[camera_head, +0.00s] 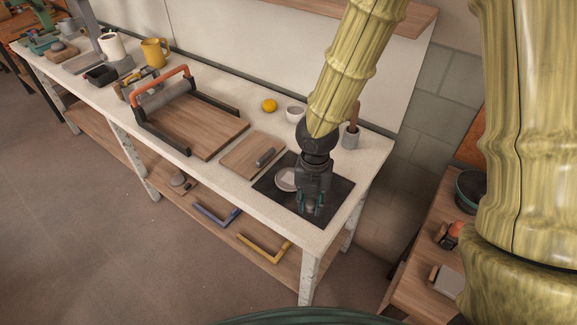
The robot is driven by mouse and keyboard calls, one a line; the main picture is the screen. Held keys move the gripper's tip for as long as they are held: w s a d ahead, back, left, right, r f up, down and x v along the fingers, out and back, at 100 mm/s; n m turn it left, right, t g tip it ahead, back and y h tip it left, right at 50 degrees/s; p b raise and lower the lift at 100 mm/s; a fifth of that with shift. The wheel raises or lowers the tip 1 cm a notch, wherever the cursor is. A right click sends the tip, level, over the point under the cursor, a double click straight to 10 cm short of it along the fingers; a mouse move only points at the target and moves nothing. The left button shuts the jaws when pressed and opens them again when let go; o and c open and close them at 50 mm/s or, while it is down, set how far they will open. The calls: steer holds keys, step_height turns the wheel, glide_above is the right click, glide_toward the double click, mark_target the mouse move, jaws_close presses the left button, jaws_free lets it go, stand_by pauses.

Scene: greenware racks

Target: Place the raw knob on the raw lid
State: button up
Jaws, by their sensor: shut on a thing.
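My gripper (312,208) with teal fingertips points down over the dark mat (335,212) at the right end of the bench. It is shut on a small greyish thing, which appears to be the raw knob (311,206), mostly hidden between the fingers. The raw lid (285,180) looks like a pale grey round disc lying on the mat, just left of and behind my fingertips. My gripper covers part of its right side. The knob is apart from the lid in the picture; its height above the mat is hard to tell.
Left of the mat lies a wooden board (243,158) with a dark cylindrical tool (265,157). Behind stand a white bowl (295,112), a yellow sponge-like thing (269,105) and a grey tool pot (350,139). A slab roller (190,120) stands farther left.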

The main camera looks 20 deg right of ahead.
steer(key=p, duration=0.5)
glide_above(290, 177)
steer(key=shift+d+f, duration=0.1)
steer(key=shift+f, duration=0.5)
steer(key=shift+s+f+p, duration=0.15)
steer(key=shift+f+p, duration=0.2)
steer(key=shift+p, duration=0.15)
steer(key=shift+f+p, duration=0.65)
steer(key=shift+f, duration=0.75)
steer(key=shift+f, duration=0.15)
steer(key=o, duration=0.9)
steer(key=shift+c, duration=0.2)
steer(key=shift+r, duration=0.2)
step_height(290, 177, up, 12)
steer(key=b, duration=0.4)
